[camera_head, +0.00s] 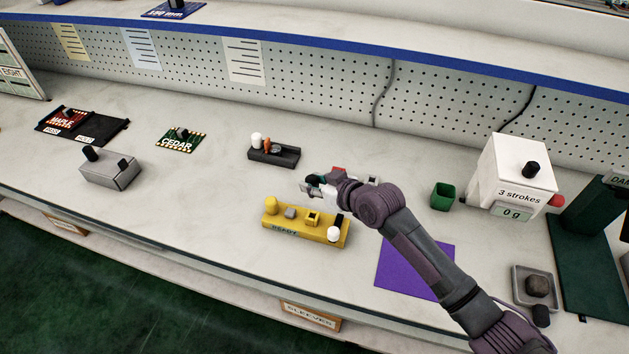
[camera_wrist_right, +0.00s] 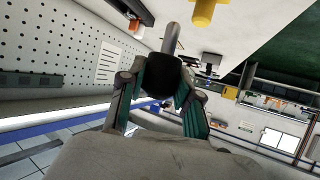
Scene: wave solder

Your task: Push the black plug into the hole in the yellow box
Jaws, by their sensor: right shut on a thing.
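The yellow box (camera_head: 290,232), marked READY, lies on the bench. It carries a yellow post, a grey block, a hollow yellow square, a short black peg (camera_head: 339,219) and a white knob. My right gripper (camera_head: 308,187) is above and behind the box, apart from it. In the right wrist view its fingers are shut on a black piece (camera_wrist_right: 161,76) with a grey rod sticking out; I cannot tell whether this piece or the peg is the black plug. The hole is not clear. My left gripper is not in view.
A dark tray (camera_head: 260,156) with small parts lies behind the box. A purple mat (camera_head: 400,268), a green cup (camera_head: 442,196) and a white "3 strokes" box (camera_head: 513,172) are to the right. A grey box (camera_head: 110,174) is at left. Bench left of the yellow box is clear.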

